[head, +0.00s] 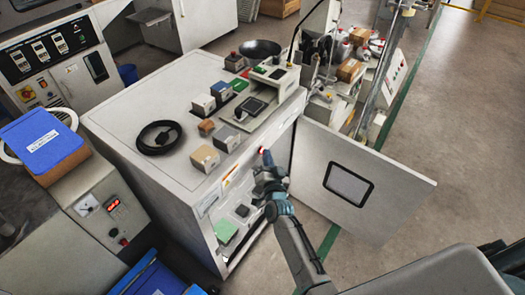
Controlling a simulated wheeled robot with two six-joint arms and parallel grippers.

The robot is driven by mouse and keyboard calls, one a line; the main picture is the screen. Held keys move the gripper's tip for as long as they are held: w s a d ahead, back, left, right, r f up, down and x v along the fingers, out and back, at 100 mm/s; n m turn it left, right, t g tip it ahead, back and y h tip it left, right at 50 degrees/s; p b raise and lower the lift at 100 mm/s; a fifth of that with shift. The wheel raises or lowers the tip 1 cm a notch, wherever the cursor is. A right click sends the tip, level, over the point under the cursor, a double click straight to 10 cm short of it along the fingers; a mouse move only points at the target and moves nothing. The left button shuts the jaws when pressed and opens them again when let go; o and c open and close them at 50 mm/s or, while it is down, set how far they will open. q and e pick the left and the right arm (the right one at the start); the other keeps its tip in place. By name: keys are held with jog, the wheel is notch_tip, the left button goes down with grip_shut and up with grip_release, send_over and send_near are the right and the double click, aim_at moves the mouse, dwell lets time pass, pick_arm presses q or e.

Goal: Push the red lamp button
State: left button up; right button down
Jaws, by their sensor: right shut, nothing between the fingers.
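The red lamp button (261,150) shows as a small red spot on the front face of the white cabinet (132,112), just under its top edge. My right gripper (266,159) is shut and empty. Its fingertips are right at the red spot and hide part of it. I cannot tell whether they touch it. My left gripper is not in view.
The cabinet door (400,188) stands open to the right of my right arm. Several small tiles and blocks, a black coil (158,137) and a testing device (250,107) are on the cabinet top. Open floor (470,130) lies to the right.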

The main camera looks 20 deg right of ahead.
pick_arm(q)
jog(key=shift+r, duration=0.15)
pick_arm(e)
jog(key=shift+s+d, duration=0.2)
jog(key=shift+s, duration=0.1)
pick_arm(q)
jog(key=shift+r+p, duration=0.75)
jog(key=shift+p, duration=0.1)
pick_arm(e)
jog(key=s+d, duration=0.3)
jog(key=s, duration=0.1)
jog(key=shift+s+d, duration=0.4)
